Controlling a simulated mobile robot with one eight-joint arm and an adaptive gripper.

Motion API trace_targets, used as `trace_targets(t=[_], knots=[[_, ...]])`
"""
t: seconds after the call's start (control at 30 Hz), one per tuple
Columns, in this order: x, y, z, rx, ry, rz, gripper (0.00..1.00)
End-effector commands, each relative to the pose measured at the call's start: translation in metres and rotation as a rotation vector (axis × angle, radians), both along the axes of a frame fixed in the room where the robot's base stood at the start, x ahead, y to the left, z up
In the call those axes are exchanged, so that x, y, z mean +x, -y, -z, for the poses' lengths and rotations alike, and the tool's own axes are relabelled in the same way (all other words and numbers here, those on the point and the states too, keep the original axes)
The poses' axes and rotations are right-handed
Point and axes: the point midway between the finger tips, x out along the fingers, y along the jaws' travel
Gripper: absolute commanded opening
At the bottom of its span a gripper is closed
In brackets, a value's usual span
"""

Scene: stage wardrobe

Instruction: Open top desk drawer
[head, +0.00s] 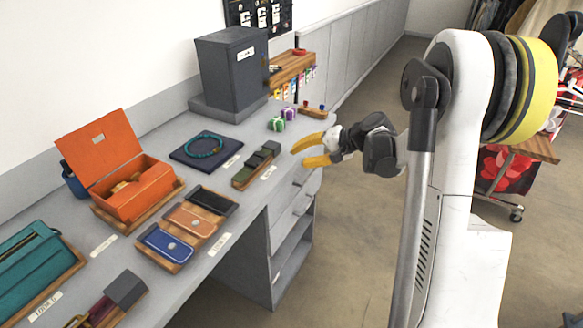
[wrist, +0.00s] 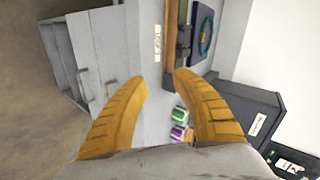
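The grey desk (head: 222,240) has a stack of drawers under its far right end. In the wrist view the top drawer front (wrist: 112,42) is at the left with a small grey bar handle (wrist: 109,89), and a second handle (wrist: 83,86) lies further left. My gripper (head: 297,155) has yellow fingers spread apart and empty, at the desk edge above the drawers. In the wrist view my open gripper (wrist: 160,79) is apart from the handles.
On the desktop near my fingers are gift boxes (head: 289,113), a dark green block set (head: 257,163) and a blue tray (head: 205,150). A dark grey cabinet (head: 232,70) stands behind. An open shelf (head: 292,262) is under the drawers. The floor (head: 350,230) beside the desk is clear.

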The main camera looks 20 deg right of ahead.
Motion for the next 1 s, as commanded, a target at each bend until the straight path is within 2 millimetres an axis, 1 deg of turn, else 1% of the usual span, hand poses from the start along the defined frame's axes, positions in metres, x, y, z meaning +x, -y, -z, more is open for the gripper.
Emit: trace_targets(t=[0.03, 0.07, 0.1, 0.17, 0.2, 0.3, 0.4, 0.5, 0.57, 0.67, 0.77, 1.0], knots=[[0.01, 0.021, 0.023, 0.047, 0.016, 0.021, 0.32], [0.014, 0.031, 0.034, 0.079, 0.026, 0.029, 0.32], [0.019, 0.046, 0.049, 0.12, 0.044, 0.041, 0.32], [0.023, 0.066, 0.072, 0.18, 0.07, 0.057, 0.32], [0.023, 0.079, 0.088, 0.217, 0.089, 0.068, 0.32], [0.02, 0.105, 0.121, 0.297, 0.134, 0.086, 0.32], [0.014, 0.123, 0.146, 0.353, 0.173, 0.099, 0.32], [0.009, 0.133, 0.16, 0.388, 0.197, 0.104, 0.32], [0.007, 0.135, 0.165, 0.398, 0.205, 0.106, 0.32], [0.011, 0.132, 0.169, 0.404, 0.21, 0.105, 0.32], [0.022, 0.123, 0.173, 0.405, 0.209, 0.103, 0.32], [0.06, 0.094, 0.184, 0.403, 0.208, 0.103, 0.32]])
